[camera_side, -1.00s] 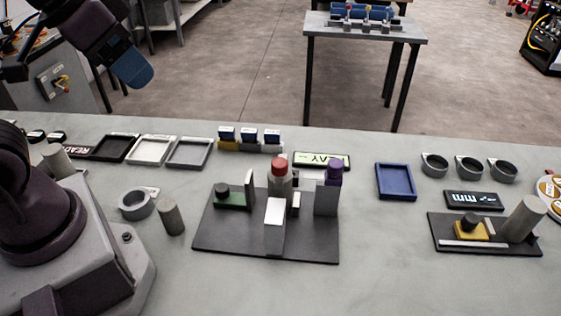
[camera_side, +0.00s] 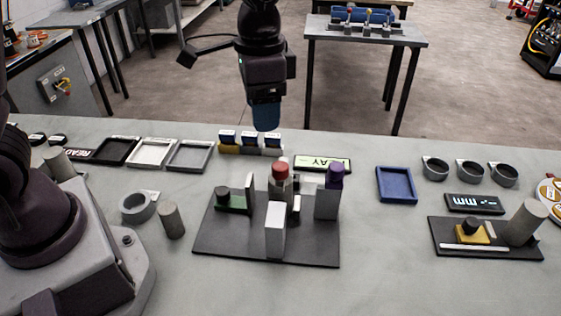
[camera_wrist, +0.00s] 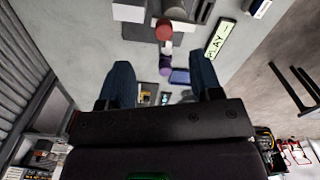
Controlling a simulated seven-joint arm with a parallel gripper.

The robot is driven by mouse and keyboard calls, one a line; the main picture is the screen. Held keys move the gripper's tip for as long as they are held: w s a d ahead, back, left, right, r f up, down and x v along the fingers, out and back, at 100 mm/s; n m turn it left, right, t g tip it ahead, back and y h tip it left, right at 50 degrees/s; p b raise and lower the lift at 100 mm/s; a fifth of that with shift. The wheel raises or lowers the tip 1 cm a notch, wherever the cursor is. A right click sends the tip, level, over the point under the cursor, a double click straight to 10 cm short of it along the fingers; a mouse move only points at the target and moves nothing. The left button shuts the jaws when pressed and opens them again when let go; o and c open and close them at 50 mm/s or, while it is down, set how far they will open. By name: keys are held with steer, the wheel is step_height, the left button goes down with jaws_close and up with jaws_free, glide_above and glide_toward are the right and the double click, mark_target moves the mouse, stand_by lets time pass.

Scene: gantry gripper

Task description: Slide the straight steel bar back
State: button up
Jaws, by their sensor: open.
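A thin, straight, light-grey bar (camera_side: 474,248) lies along the front edge of the dark base plate (camera_side: 520,251) at the right in the side view. It looks like the steel bar, though I cannot be sure. A yellow block with a black knob (camera_side: 470,226) and a leaning grey cylinder (camera_side: 525,221) are behind it on the plate. My gripper (camera_side: 266,122) hangs above the back of the bench, well left of the bar. In the wrist view its two blue fingers (camera_wrist: 163,85) are apart, with nothing held between them. I cannot make out the bar in the wrist view.
A central fixture with a red-topped post (camera_side: 281,170), a purple-topped post (camera_side: 335,176) and a white block (camera_side: 275,232) stands between gripper and bar. A blue tray (camera_side: 381,187), several grey rings (camera_side: 434,166) and a display (camera_side: 474,203) lie nearby.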

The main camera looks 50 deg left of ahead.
mark_target(280, 165)
steer(key=shift+m, duration=0.9)
steer(key=w+f, duration=0.1)
steer(key=f, duration=0.7)
steer(key=w+d+f, duration=0.1)
steer(key=f, duration=0.3)
steer(key=shift+w+f, duration=0.3)
steer(key=shift+w, duration=0.05)
jaws_close()
steer(key=s+d, duration=0.6)
steer(key=shift+s+d, duration=0.25)
steer(key=shift+d, duration=0.1)
